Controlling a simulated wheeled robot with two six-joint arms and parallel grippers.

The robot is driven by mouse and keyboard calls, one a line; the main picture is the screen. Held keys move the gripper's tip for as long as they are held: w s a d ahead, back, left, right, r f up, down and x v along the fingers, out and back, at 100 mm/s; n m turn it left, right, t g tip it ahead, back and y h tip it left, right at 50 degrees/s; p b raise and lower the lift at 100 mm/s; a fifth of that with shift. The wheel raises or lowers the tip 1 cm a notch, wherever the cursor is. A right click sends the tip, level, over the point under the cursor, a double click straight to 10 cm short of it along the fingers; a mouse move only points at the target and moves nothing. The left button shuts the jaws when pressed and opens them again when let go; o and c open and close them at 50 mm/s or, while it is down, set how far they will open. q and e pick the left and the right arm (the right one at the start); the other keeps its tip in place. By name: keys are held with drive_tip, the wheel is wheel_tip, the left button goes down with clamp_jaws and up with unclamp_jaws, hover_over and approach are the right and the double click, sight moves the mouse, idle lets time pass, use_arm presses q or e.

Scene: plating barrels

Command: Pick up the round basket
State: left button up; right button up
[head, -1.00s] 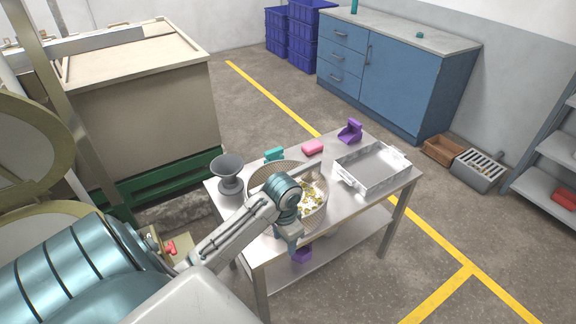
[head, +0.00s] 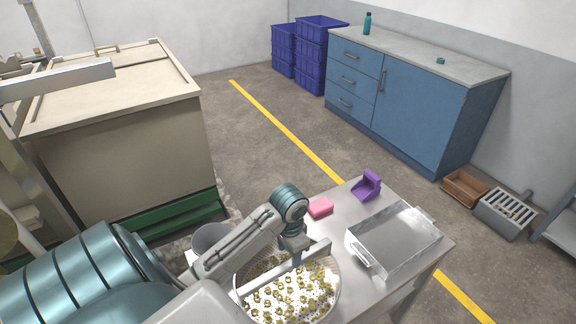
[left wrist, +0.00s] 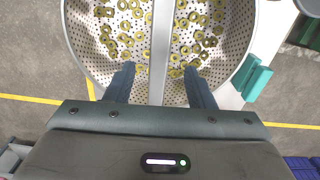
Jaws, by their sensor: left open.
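The round basket (head: 262,302) is a shallow perforated basket with several small yellowish rings in it. It stands at the near side of the steel table, with a flat bar handle (head: 318,250) across its top. My left gripper (head: 297,262) is over the basket at the handle, pointing down and open. In the left wrist view the handle (left wrist: 161,45) runs between the two open fingers (left wrist: 160,85), with a gap on each side. The basket's perforated floor (left wrist: 180,92) shows below them. My right gripper is not in view.
A teal object (left wrist: 257,78) sits close beside the basket rim. A beige tank (head: 120,150) stands at the left.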

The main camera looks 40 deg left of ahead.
sight(287, 265)
use_arm(q)
wheel_tip(287, 265, down, 3)
drive_tip(key=shift+s+r+p, duration=0.1)
drive_tip(key=shift+r+p, duration=0.1)
drive_tip(key=shift+p, duration=0.4)
drive_tip(key=f, duration=0.1)
drive_tip(key=f+p, duration=0.1)
drive_tip(key=f, duration=0.1)
drive_tip(key=f+p, duration=0.1)
drive_tip(key=shift+s+f, duration=0.25)
drive_tip(key=shift+f, duration=0.15)
drive_tip(key=shift+f+p, duration=0.35)
drive_tip(key=shift+f, duration=0.35)
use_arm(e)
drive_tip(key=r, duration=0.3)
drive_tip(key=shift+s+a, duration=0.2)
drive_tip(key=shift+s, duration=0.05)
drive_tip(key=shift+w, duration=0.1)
use_arm(q)
drive_tip(key=shift+f, duration=0.15)
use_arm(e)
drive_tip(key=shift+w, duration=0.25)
